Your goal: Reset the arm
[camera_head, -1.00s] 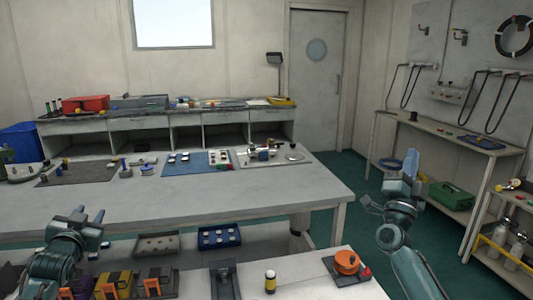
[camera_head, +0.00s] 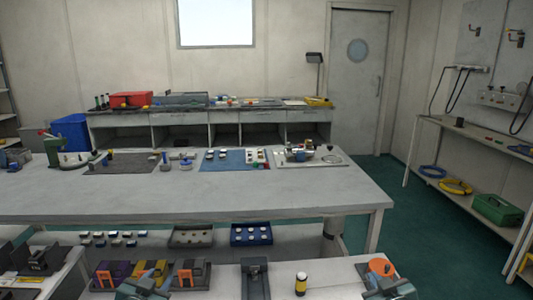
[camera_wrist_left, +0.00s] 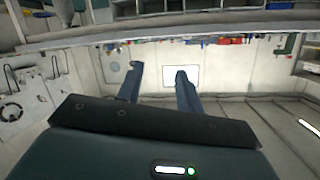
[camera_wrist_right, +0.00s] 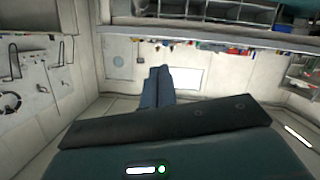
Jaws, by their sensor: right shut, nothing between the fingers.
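My left gripper shows in the left wrist view (camera_wrist_left: 158,88), with its two fingers apart and nothing between them. In the head view only a part of my left arm shows at the bottom edge, left of centre. My right gripper shows in the right wrist view (camera_wrist_right: 157,85), with its fingers together and nothing held.
A long grey table (camera_head: 210,195) spans the middle. The near bench holds a yellow-and-black bottle (camera_head: 301,284), a dark grey holder (camera_head: 255,278) and purple and yellow items at left. A blue tray (camera_head: 251,235) lies below the table. Green floor is free at right.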

